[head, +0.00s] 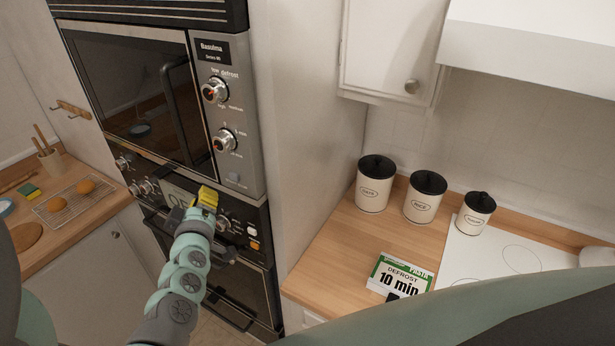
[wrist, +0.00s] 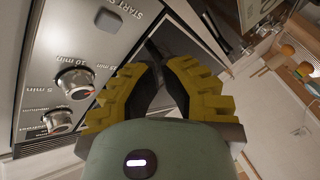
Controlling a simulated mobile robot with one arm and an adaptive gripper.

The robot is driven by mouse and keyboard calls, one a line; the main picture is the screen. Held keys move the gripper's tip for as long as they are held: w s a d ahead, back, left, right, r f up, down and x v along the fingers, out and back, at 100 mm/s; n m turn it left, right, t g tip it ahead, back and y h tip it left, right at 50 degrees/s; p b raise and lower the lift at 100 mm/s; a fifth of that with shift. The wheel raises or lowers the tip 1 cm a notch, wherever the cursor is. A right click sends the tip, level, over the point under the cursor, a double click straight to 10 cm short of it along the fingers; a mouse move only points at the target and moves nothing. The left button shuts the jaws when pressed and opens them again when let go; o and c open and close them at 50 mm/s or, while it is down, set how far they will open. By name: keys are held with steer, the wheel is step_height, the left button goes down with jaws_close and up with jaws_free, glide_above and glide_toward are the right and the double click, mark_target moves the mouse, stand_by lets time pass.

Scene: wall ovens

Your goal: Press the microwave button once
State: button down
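The microwave (head: 130,90) is built into the wall unit, its door shut. Its control panel has two round knobs, and below them a small grey square button (head: 233,178). In the wrist view the button (wrist: 109,20) sits at the top left, beside the word START. My gripper (head: 206,199) has yellow fingers and is in front of the unit, below and left of the button in the head view. In the wrist view my gripper (wrist: 155,66) shows a gap between its fingertips, with nothing held. The fingers look apart from the button.
The lower oven (head: 215,260) has knobs and a handle behind my arm. A sign (head: 400,278) reads "DEFROST 10 min" on the right counter, near several lidded canisters (head: 424,198). A cooling rack (head: 75,202) lies on the left counter. The microwave handle (head: 181,113) sticks out.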

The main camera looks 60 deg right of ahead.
mark_target(234, 177)
steer(key=shift+w+d, duration=0.15)
steer(key=shift+d, duration=2)
steer(key=c, duration=1.7)
jaws_free()
steer(key=shift+d+f, duration=0.1)
steer(key=shift+d, duration=0.05)
jaws_close()
steer(key=shift+d+b, duration=0.25)
steer(key=shift+b, duration=0.1)
